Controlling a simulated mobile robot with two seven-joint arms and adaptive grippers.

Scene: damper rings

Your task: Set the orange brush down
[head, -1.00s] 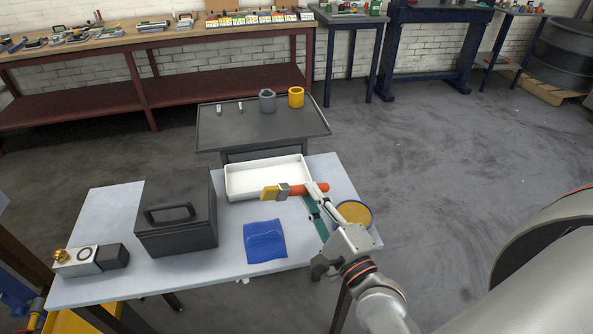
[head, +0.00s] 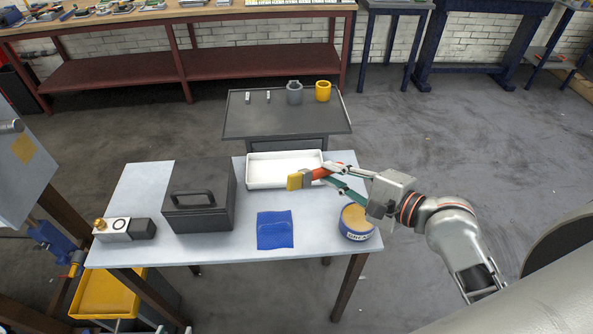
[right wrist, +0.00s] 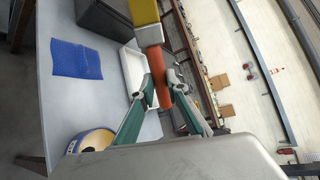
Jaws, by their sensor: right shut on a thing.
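The orange brush (head: 322,172) has an orange handle, a grey collar and yellow bristles pointing left in the head view. My right gripper (head: 338,176) is shut on its handle and holds it at the front right part of the white tray, seemingly above it. In the right wrist view the brush (right wrist: 171,80) lies between the fingertips (right wrist: 163,90), bristles toward the top. The white tray (head: 262,183) stands at the table's back edge and looks empty where visible. My left gripper is not in view.
On the table (head: 200,246) are a black case (head: 200,206), a blue cloth (head: 274,230), a grease tin (head: 356,222) below my right gripper, and a grey block with a brass knob (head: 112,231). A dark cart (head: 275,120) behind bears a grey ring (head: 294,93) and a yellow ring (head: 323,92).

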